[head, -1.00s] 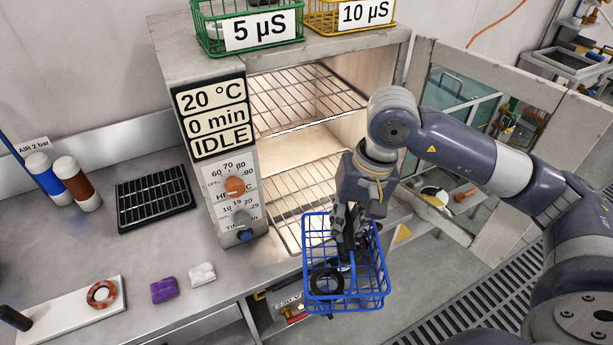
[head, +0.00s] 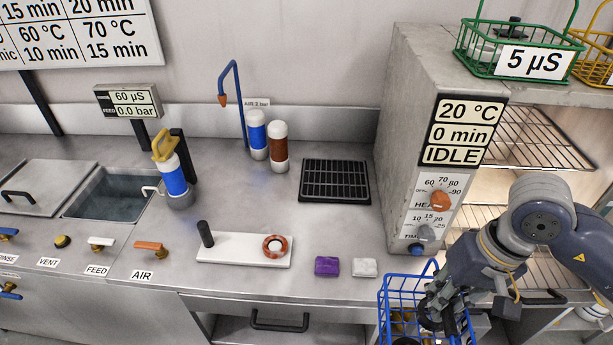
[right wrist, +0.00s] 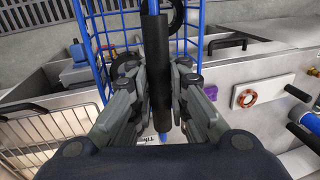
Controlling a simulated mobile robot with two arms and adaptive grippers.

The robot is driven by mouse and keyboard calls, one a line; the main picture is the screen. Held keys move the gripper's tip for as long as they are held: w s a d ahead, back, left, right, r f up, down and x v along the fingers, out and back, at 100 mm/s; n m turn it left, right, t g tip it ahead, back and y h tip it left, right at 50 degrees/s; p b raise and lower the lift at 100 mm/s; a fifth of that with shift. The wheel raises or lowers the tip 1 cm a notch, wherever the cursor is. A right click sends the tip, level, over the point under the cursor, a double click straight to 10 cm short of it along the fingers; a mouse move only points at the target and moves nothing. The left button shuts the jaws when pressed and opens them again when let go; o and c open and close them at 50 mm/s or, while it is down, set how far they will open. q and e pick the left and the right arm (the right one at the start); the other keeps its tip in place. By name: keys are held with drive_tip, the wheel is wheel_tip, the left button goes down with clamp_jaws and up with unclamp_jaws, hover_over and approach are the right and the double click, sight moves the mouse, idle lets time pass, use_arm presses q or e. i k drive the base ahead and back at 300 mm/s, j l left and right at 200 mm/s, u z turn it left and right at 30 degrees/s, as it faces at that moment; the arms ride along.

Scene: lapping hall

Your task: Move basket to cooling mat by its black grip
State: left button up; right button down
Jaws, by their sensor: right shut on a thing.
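The blue wire basket (head: 393,287) hangs in front of the oven's control panel, at the bench's front edge, lower right in the head view. My right gripper (head: 440,312) is shut on its black grip (right wrist: 155,65), which stands between the fingers in the right wrist view. Blue wires (right wrist: 96,40) show behind the fingers there. Dark rings (right wrist: 128,66) show at the basket; my gripper hides part of its inside. The cooling mat, a black ribbed rectangle (head: 335,181), lies empty on the bench left of the oven. My left gripper is out of view.
The oven (head: 405,110) stands right of the mat. Purple (head: 327,265) and white (head: 364,267) blocks lie near the bench edge, between basket and mat. A white board (head: 225,250) with a peg and ring lies left. Blue and brown cylinders (head: 279,147) stand behind-left of the mat.

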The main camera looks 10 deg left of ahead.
sight(326, 188)
drive_tip(key=i+j, duration=0.2)
drive_tip(key=j, duration=0.2)
drive_tip(key=i+j+u, duration=0.1)
drive_tip(key=i+j, duration=0.4)
drive_tip(key=j, duration=0.2)
drive_tip(key=i+u, duration=0.1)
drive_tip(key=i+j, duration=0.05)
